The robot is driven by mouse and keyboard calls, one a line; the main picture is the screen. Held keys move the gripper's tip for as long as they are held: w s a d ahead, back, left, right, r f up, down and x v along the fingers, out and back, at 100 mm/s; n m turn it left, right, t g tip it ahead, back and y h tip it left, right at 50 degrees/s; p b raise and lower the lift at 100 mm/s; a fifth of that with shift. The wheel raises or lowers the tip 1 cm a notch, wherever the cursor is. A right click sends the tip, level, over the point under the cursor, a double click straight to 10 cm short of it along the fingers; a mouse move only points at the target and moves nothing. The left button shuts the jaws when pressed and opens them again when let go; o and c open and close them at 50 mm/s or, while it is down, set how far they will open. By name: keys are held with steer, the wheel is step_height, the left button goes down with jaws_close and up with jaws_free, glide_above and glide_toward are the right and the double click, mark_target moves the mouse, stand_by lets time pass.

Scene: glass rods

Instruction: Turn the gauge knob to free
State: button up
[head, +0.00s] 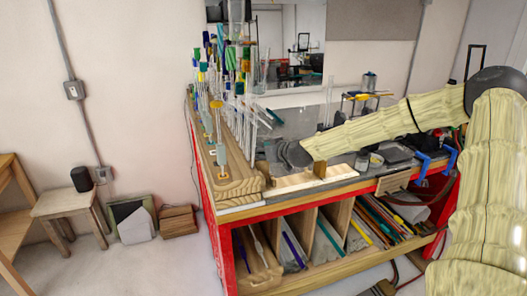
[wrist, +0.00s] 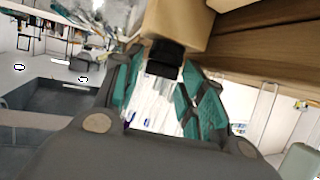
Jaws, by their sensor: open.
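In the wrist view, a small black block-like part (wrist: 165,58), which looks like the gauge knob, sticks out from a tan wooden block (wrist: 182,22). My gripper (wrist: 163,75) is open, with its teal-padded fingers on either side of the black part. I cannot tell whether either finger touches it. No lettering or pointer mark is readable, so the knob's setting cannot be told. In the head view, my gripper (head: 296,153) is a dark shape low over the bench top, beside a small wooden block (head: 320,169). The knob is not distinguishable there.
The red-framed bench (head: 205,190) has a stepped wooden rack edge (head: 238,187) with several upright glass rods (head: 230,65) left of my gripper. Small cups (head: 375,160) and blue clamps (head: 430,165) stand to the right. Bins of rods (head: 330,238) lie below.

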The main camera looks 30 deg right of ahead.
steer(key=c, duration=0.7)
steer(key=shift+a+m+g+h, duration=0.2)
steer(key=shift+m+g+h, duration=0.1)
steer(key=shift+m+h, duration=1.4)
steer(key=o, duration=0.7)
